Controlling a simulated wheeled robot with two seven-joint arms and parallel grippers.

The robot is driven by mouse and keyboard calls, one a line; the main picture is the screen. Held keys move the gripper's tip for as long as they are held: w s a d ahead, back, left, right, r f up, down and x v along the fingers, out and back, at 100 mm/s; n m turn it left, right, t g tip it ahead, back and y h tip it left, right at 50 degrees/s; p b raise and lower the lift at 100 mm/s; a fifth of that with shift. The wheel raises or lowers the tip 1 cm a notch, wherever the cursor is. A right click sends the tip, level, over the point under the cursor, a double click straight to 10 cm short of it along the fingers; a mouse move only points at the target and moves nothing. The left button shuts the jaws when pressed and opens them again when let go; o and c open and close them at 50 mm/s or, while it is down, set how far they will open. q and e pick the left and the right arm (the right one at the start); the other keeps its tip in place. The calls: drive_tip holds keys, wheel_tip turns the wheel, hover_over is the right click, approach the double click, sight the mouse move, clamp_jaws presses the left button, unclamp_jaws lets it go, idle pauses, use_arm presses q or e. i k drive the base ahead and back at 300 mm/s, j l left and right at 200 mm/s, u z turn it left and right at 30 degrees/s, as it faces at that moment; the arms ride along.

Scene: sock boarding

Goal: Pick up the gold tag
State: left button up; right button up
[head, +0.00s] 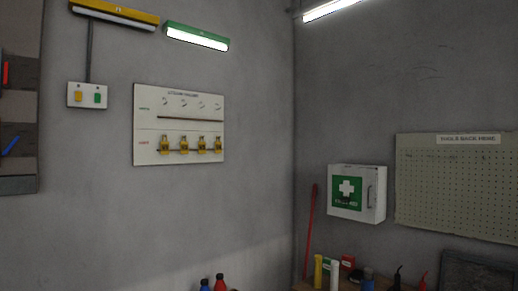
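Several small gold-yellow pieces (184,145) hang in a row along the lower rail of a white wall board (150,123) at left of centre in the head view. They are too small to tell whether they are tags or padlocks. I cannot single out one gold tag. Neither of my grippers shows in the head view.
A white first-aid cabinet (377,197) and a pegboard (450,185) hang on the right wall. A red pole (309,235) leans near the corner. Bottles, including a red one (220,283), and small containers stand along the bottom edge. A two-button switch box (87,95) is at upper left.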

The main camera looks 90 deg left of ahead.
sight(164, 146)
drive_tip(key=i+u, duration=0.6)
drive_tip(key=u, duration=0.15)
drive_tip(key=i+l+u, duration=0.1)
drive_tip(key=i+u, duration=0.25)
drive_tip(key=i+j+u, duration=0.25)
drive_tip(key=u, duration=0.2)
drive_tip(key=i+j+u, duration=0.25)
drive_tip(key=u, duration=0.25)
drive_tip(key=i+u, duration=0.7)
drive_tip(key=u, duration=0.25)
drive_tip(key=i+l+u, duration=0.1)
drive_tip(key=i+u, duration=0.2)
drive_tip(key=u, duration=0.15)
